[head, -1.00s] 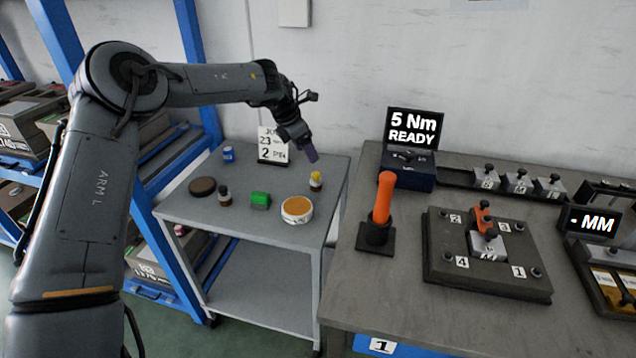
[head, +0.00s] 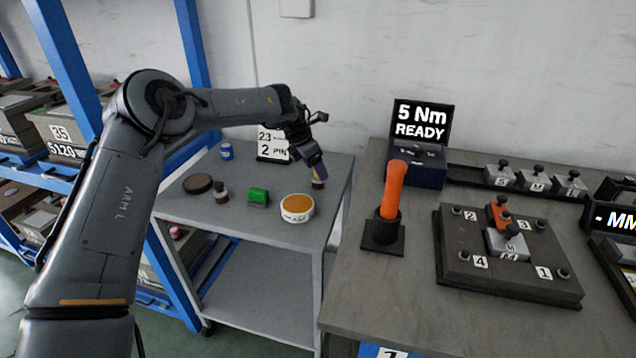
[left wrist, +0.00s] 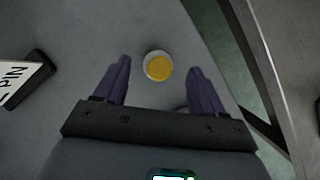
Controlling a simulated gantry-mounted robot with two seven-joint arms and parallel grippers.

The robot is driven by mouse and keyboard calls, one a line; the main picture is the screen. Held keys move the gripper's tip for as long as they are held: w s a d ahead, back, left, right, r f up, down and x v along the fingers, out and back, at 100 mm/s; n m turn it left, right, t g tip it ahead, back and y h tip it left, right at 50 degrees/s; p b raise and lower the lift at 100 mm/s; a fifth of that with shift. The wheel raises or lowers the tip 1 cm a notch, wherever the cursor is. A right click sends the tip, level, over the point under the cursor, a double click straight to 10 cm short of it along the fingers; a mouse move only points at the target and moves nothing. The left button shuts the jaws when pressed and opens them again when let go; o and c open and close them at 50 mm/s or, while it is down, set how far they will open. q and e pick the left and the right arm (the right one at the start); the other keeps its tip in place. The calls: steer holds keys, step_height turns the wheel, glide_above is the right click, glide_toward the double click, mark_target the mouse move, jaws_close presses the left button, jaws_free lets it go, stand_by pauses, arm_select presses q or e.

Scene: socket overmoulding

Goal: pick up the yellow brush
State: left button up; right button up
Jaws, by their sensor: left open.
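The yellow brush (left wrist: 158,67) shows in the left wrist view from above as a round yellow top with a pale rim. It stands on the grey cart, ahead of and between the two purple fingers of my left gripper (left wrist: 160,82). The fingers are apart and nothing is held between them. In the head view my left gripper (head: 320,173) is directly over the brush and hides most of it. Only a bit of the brush's lower part (head: 318,185) shows under the fingers. My right gripper is in neither view.
The grey cart (head: 250,228) also carries a round orange-topped tin (head: 296,208), a green block (head: 258,197), a small dark-based bottle (head: 221,193), a brown disc (head: 198,184), a blue cup (head: 227,150) and a sign (head: 272,144). The workbench (head: 350,290) stands at right.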

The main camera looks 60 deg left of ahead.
mark_target(317, 178)
arm_select(q)
steer(key=b+x, duration=0.1)
steer(key=x, duration=0.1)
steer(key=b+x, duration=0.1)
steer(key=shift+s+f, duration=0.25)
steer(key=shift+f, duration=0.25)
steer(key=shift+w+f+b, duration=0.25)
steer(key=shift+f+b, duration=0.05)
steer(key=c, duration=1.2)
